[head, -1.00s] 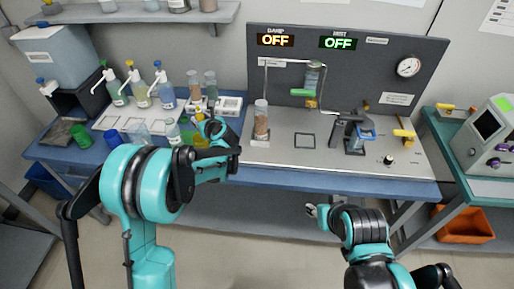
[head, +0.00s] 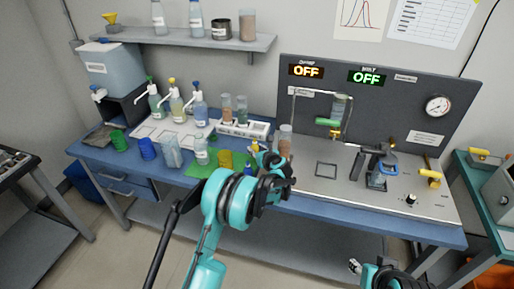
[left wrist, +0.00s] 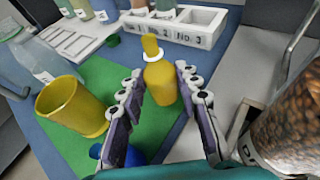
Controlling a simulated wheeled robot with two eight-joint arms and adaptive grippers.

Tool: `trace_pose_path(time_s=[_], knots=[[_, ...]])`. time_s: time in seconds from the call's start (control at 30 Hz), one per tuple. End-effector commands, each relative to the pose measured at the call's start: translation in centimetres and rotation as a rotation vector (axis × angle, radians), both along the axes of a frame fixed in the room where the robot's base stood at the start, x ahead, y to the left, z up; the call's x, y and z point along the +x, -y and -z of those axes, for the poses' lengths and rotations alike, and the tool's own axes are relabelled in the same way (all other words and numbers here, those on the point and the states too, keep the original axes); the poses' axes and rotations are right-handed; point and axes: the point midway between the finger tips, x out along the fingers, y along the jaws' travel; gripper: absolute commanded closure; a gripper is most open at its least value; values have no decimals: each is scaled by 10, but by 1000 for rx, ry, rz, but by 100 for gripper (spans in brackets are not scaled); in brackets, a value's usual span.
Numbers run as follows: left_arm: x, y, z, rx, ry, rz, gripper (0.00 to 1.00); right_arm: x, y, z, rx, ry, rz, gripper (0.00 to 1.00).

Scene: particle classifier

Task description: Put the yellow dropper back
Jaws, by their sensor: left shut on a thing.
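The yellow dropper (left wrist: 160,80) is a small yellow bottle with a white collar and a yellow bulb. In the left wrist view it stands upright between the fingers of my left gripper (left wrist: 158,84), which is shut on it. In the head view my left gripper (head: 272,164) is at the bench's front, and only the dropper's top (head: 255,147) shows. The green mat (left wrist: 105,75) lies below and to the left. The white rack (left wrist: 190,28), with labelled compartments, is behind the dropper. My right gripper (head: 355,266) is low at the bottom edge, its opening unclear.
A yellow cup (left wrist: 72,105) and a blue-topped item (left wrist: 125,155) are on the mat. A jar of brown particles (left wrist: 285,130) stands close on the right. Pump bottles (head: 177,103) stand behind, on a white tray. The control panel (head: 375,110) is at right.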

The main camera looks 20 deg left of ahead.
Motion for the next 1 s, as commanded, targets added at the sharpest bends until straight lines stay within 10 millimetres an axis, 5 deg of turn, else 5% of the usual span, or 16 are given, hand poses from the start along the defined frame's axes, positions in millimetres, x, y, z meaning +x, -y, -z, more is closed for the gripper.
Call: trace_pose_path(time_s=[0.4,0.83,0.87,0.9,1.0], knots=[[0,0,42,0,0,1,96,0,0,16,0,0,0,59],[0,0,46,0,0,0,96,0,0,19,0,0,0,59],[0,0,46,0,0,0,62,0,0,19,0,0,0,59],[0,0,46,0,0,0,52,0,0,18,0,0,0,59],[0,0,45,0,0,0,47,0,0,18,0,0,0,59]])
